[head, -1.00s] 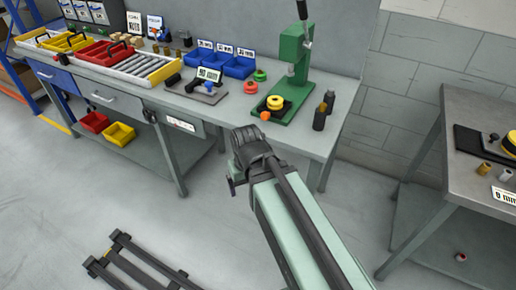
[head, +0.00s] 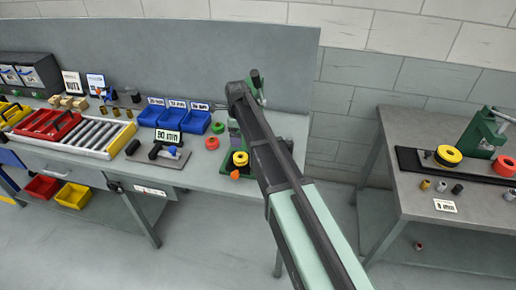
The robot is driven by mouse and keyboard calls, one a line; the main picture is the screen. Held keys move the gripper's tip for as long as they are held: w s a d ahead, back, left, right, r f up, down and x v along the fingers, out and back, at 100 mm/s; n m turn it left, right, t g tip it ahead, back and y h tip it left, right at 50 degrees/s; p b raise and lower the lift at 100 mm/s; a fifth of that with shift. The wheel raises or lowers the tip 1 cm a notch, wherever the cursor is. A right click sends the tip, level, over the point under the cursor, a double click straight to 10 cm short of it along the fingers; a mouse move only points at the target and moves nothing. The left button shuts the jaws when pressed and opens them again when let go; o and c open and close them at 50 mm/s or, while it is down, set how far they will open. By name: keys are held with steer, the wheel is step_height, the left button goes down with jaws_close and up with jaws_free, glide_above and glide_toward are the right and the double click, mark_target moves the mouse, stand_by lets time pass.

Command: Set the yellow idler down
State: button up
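A yellow ring-shaped idler (head: 240,158) sits on the base of the green press on the long bench, just left of my arm. A second, larger yellow idler (head: 448,156) lies on a black strip on the right table. I cannot tell which one the task means. My arm reaches up from the bottom right and hides most of the green press. My gripper does not show, so I cannot see whether it holds anything.
A red ring (head: 211,143) and a green ring (head: 218,128) lie left of the press. The right table (head: 395,150) also holds a red ring (head: 503,166) and small cylinders. A floor gap separates bench and table.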

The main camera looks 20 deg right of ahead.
mark_target(241, 156)
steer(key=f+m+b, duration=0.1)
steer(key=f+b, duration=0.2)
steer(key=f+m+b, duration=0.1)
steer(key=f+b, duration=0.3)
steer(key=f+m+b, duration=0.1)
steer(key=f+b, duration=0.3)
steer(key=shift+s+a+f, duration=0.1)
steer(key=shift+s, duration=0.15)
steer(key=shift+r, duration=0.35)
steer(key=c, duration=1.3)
